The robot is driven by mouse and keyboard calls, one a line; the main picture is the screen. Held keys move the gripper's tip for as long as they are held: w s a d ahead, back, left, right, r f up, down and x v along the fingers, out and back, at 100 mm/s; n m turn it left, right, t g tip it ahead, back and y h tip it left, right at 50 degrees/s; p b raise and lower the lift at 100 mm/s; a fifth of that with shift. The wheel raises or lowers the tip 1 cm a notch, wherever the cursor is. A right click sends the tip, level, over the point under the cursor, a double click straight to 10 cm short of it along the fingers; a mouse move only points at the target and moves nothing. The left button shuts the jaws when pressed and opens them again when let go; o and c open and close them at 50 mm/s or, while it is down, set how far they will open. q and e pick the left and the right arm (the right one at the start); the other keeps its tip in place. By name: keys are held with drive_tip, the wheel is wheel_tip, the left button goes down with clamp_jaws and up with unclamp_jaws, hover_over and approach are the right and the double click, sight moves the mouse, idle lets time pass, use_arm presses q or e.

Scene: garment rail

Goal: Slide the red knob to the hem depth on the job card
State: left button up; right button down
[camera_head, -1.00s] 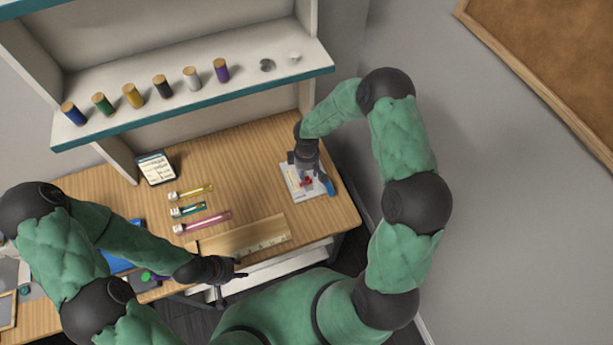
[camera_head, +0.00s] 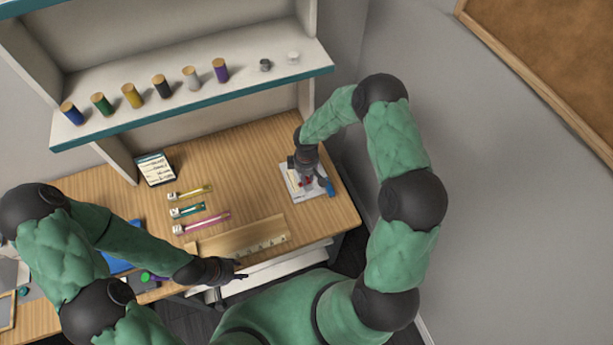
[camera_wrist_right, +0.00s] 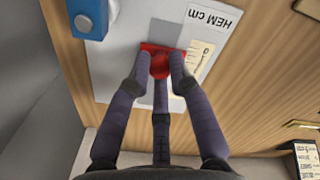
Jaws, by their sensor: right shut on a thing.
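The red knob (camera_wrist_right: 160,66) sits on a red slider (camera_wrist_right: 148,47) across a grey track on a pale gauge plate (camera_wrist_right: 120,60), which bears a "HEM cm" label (camera_wrist_right: 208,16). My right gripper (camera_wrist_right: 157,75) is shut on the knob, its fingers around it. In the head view my right gripper (camera_head: 306,172) is over the plate at the right of the table and hides much of it. The job card (camera_head: 155,169) stands at the back left, its writing too small to read. My left gripper (camera_head: 240,272) is near the front edge, its jaw state unclear.
A blue block (camera_wrist_right: 88,18) adjoins the plate. Yellow, teal and pink strips (camera_head: 200,212) and a wooden ruler (camera_head: 245,238) lie between the grippers. A shelf (camera_head: 190,100) with several thread spools overhangs the back. The table between card and plate is clear.

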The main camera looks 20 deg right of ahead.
drive_tip(key=w, duration=0.4)
drive_tip(key=shift+d, duration=0.15)
drive_tip(key=shift+s, duration=0.1)
drive_tip(key=c, duration=1.1)
unclamp_jaws()
wheel_tip(320, 180, up, 12)
